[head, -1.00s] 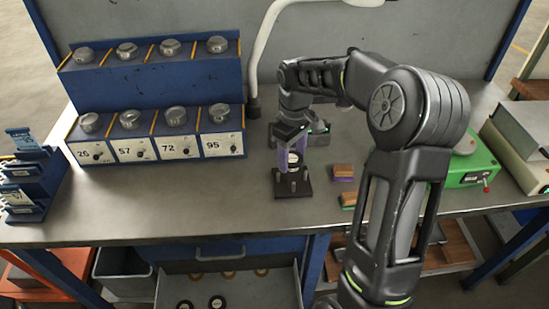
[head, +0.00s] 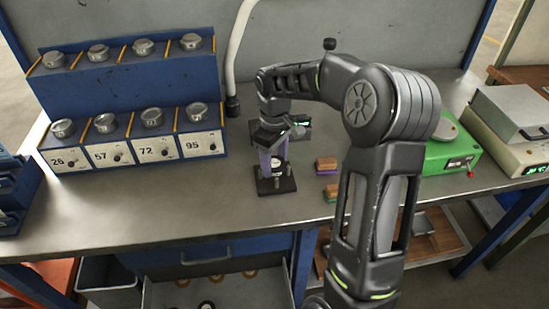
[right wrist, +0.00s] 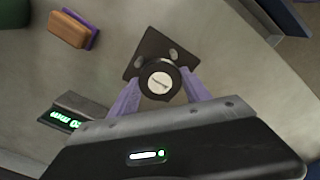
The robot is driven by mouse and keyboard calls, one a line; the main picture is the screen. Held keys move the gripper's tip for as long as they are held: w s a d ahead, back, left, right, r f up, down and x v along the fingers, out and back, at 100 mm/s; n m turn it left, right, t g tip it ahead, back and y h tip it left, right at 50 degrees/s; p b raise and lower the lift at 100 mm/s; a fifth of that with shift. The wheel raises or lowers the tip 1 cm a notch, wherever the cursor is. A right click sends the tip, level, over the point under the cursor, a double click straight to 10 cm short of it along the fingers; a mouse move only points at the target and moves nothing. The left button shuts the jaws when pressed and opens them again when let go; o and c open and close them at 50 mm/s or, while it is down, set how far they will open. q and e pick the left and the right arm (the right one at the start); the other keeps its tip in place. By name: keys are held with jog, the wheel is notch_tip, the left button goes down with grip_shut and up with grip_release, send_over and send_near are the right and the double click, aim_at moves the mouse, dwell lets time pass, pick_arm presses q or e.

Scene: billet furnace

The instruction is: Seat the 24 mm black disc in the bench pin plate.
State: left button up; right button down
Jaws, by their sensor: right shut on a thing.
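The black disc (right wrist: 147,83), with a pale label on its face, is held between the purple fingers of my right gripper (right wrist: 160,88). The bench pin plate (right wrist: 153,44), a dark square plate with upright pins, lies just beyond the disc, which hides part of it. In the head view the right gripper (head: 275,162) points down over the pin plate (head: 264,187) on the bench. The disc looks low among or just above the pins; I cannot tell whether it touches them. My left gripper is not in view.
A blue rack (head: 130,135) with numbered bins stands at the left. Brown-topped blocks (head: 326,164) lie right of the plate, and a green scale (head: 455,150) stands farther right. A small green display (right wrist: 68,120) is near the gripper. An open drawer (head: 215,285) is below.

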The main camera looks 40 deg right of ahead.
aim_at(275, 163)
jog(key=shift+f+b, duration=0.45)
jog(key=shift+f, duration=0.45)
jog(key=shift+f+b, duration=0.35)
jog(key=shift+f, duration=0.2)
dwell(1.0)
jog(key=c, duration=0.8)
grip_release()
jog(key=shift+s, duration=0.1)
notch_tip(275, 163, up, 6)
jog(key=p, duration=0.4)
jog(key=shift+r+p, duration=2)
jog(key=shift+r, duration=0.5)
jog(key=shift+f, duration=0.1)
